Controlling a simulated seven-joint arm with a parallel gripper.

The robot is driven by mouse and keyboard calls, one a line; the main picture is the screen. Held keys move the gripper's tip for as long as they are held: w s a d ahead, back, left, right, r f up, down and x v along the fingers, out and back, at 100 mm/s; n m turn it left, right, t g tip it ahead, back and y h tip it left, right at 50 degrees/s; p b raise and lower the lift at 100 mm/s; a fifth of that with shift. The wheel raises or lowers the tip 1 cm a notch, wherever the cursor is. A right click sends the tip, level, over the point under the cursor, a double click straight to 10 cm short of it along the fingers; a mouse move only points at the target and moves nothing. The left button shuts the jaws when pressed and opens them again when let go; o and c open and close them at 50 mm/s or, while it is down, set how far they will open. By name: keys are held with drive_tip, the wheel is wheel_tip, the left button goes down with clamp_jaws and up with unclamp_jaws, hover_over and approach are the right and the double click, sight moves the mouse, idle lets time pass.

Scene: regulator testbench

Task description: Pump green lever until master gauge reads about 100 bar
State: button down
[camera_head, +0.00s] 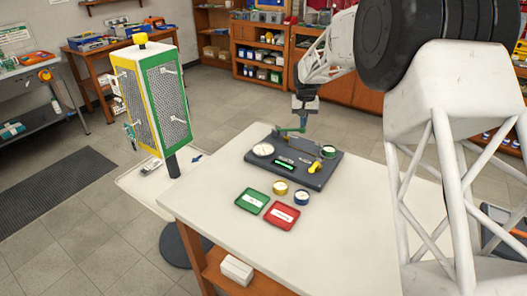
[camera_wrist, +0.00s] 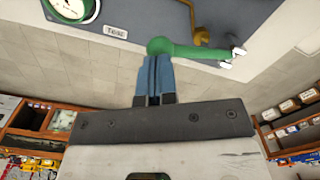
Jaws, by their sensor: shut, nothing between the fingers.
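The green lever (camera_head: 291,129) is at the back edge of the dark testbench (camera_head: 318,181). In the wrist view the green lever (camera_wrist: 190,51) lies across the picture, its rounded end at the fingertips. My gripper (camera_head: 303,124) is above the bench's back edge. Its blue fingers (camera_wrist: 154,72) are shut with nothing between them, at or very near the lever's end; contact is unclear. A larger white gauge (camera_head: 263,149) is at the bench's left and a green-rimmed gauge (camera_head: 328,151) at its right. A gauge (camera_wrist: 70,8) is partly visible in the wrist view. I cannot read the needles.
A lit green display (camera_head: 285,163) and a yellow handle (camera_head: 315,166) are on the bench. A green tray (camera_head: 251,200), a red tray (camera_head: 282,215), a yellow-rimmed round part (camera_head: 280,187) and a blue one (camera_head: 302,197) are in front.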

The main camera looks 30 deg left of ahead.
drive_tip(key=shift+r, duration=0.7)
drive_tip(key=shift+r, duration=0.1)
drive_tip(key=shift+r, duration=2.9)
